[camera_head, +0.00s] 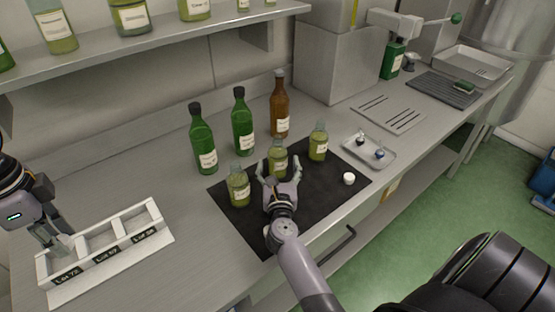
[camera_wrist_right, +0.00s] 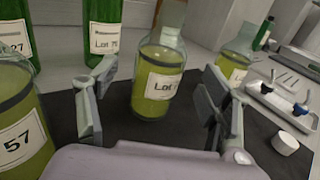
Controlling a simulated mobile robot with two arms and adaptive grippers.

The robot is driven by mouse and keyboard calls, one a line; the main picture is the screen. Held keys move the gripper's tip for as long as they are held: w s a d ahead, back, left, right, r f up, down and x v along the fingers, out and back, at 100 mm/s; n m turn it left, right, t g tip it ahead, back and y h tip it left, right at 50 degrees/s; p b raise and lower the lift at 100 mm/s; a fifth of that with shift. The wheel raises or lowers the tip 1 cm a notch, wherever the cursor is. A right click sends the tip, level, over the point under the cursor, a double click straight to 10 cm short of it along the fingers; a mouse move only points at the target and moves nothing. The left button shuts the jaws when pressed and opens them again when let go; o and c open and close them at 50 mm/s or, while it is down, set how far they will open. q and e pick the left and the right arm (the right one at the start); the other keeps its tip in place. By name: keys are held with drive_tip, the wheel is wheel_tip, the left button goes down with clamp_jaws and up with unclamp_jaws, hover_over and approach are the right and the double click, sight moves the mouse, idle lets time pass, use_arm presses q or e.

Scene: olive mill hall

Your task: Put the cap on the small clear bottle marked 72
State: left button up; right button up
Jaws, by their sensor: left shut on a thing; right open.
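Three small clear bottles of yellow-green oil stand upright and uncapped on the black mat (camera_head: 241,226). The middle bottle (camera_head: 278,160) has a label starting "Lot 7" in the right wrist view (camera_wrist_right: 155,95); its last digit is unclear. The left bottle (camera_head: 239,190) reads 57 in the wrist view (camera_wrist_right: 15,150). The right bottle's (camera_head: 318,145) label is unreadable. The white cap (camera_head: 348,178) lies on the mat's right part. My right gripper (camera_head: 279,178) is open, its fingers either side of the middle bottle's front. My left gripper (camera_head: 59,243) is shut on the white rack at its Lot 72 compartment.
The white rack (camera_head: 110,262) has three labelled compartments. Green bottles (camera_head: 203,140) and a brown bottle (camera_head: 279,105) stand behind the mat. A small tray (camera_head: 369,150) with blue-and-white pieces is at the right. A shelf (camera_head: 130,55) overhangs the back. The bench's front edge is close.

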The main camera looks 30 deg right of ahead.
sight(278, 155)
use_arm(q)
drive_tip(key=shift+w+f, duration=0.1)
drive_tip(key=shift+f, duration=0.1)
use_arm(e)
drive_tip(key=x, duration=0.5)
drive_tip(key=shift+w, duration=0.1)
drive_tip(key=shift+r, duration=0.1)
drive_tip(key=c, duration=1.6)
use_arm(q)
drive_tip(key=shift+r, duration=0.1)
use_arm(e)
drive_tip(key=shift+r, duration=0.15)
